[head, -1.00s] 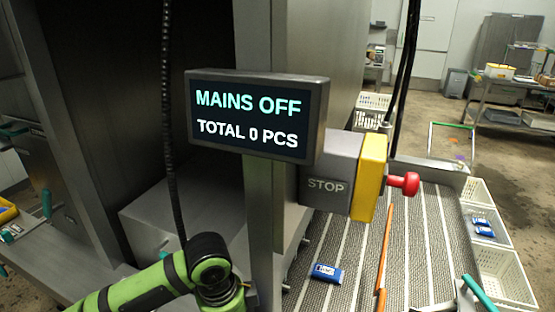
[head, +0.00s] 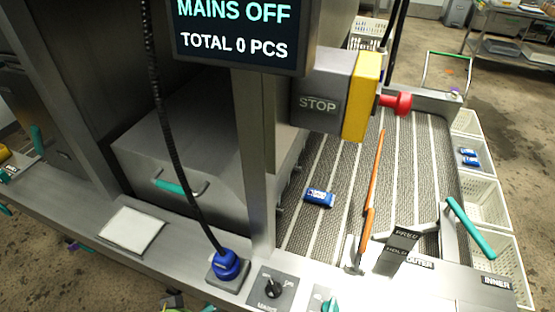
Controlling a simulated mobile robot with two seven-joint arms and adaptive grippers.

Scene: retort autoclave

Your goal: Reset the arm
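Neither of my grippers nor my arms shows in the head view. The display (head: 240,30) at the top reads MAINS OFF and TOTAL 0 PCS. Below right of it is the STOP box (head: 318,88) with a yellow plate (head: 361,96) and a red knob (head: 396,102). A dark plate marked FREE and HOLD (head: 398,250) stands at the front of the slatted conveyor bed (head: 335,160). A teal-handled lever (head: 470,228) is to its right.
A blue pack (head: 319,197) lies on the bed, beside a long orange-handled tool (head: 371,190). White baskets (head: 488,204) line the right side; one holds blue packs (head: 468,156). A black cable runs to a blue plug (head: 227,266) on the front ledge. A rotary switch (head: 271,288) sits beside it.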

